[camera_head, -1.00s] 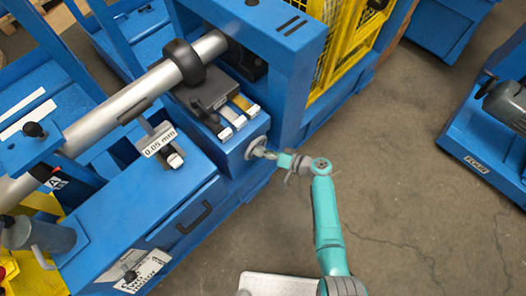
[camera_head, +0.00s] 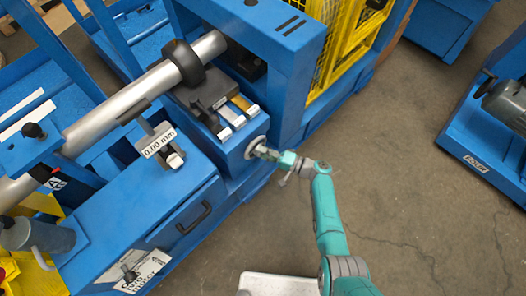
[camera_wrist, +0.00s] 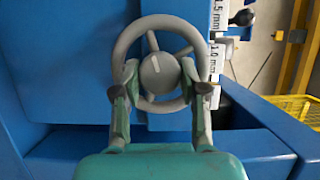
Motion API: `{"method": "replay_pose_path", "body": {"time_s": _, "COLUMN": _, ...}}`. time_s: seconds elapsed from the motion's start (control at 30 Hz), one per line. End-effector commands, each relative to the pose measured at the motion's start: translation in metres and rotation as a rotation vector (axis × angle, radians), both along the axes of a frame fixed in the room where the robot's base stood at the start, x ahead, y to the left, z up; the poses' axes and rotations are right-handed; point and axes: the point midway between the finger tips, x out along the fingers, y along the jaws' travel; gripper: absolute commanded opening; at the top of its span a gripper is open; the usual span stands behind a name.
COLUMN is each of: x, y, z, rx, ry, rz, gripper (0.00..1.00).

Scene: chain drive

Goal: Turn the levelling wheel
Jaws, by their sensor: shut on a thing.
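The levelling wheel (camera_head: 253,147) is a grey handwheel on the end face of the blue machine block. In the wrist view the wheel (camera_wrist: 160,72) faces me, with a pale line on its hub pointing up and tilted slightly left. A white gauge sign (camera_head: 159,142) by the shaft reads 0.00 mm.
A silver shaft (camera_head: 105,118) with a black collar lies across the machine. Labelled tabs (camera_head: 232,118) sit on the block above the wheel. A drawer handle (camera_head: 194,218) is on the front face. A yellow mesh guard (camera_head: 340,48) stands behind.

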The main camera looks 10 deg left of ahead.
Motion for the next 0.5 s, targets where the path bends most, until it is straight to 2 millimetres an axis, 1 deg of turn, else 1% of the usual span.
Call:
{"method": "replay_pose_path", "body": {"time_s": 0.03, "x": 0.0036, "y": 0.0011, "z": 0.0027, "rx": 0.002, "ry": -0.002, "rz": -0.002, "gripper": 0.07}}
{"method": "replay_pose_path", "body": {"time_s": 0.43, "x": 0.0039, "y": 0.0011, "z": 0.0030, "rx": 0.004, "ry": 0.001, "rz": -0.003, "gripper": 0.07}}
{"method": "replay_pose_path", "body": {"time_s": 0.47, "x": 0.0040, "y": 0.0011, "z": 0.0030, "rx": 0.004, "ry": 0.001, "rz": -0.003, "gripper": 0.47}}
{"method": "replay_pose_path", "body": {"time_s": 0.5, "x": 0.0040, "y": 0.0011, "z": 0.0030, "rx": 0.004, "ry": 0.001, "rz": -0.003, "gripper": 0.57}}
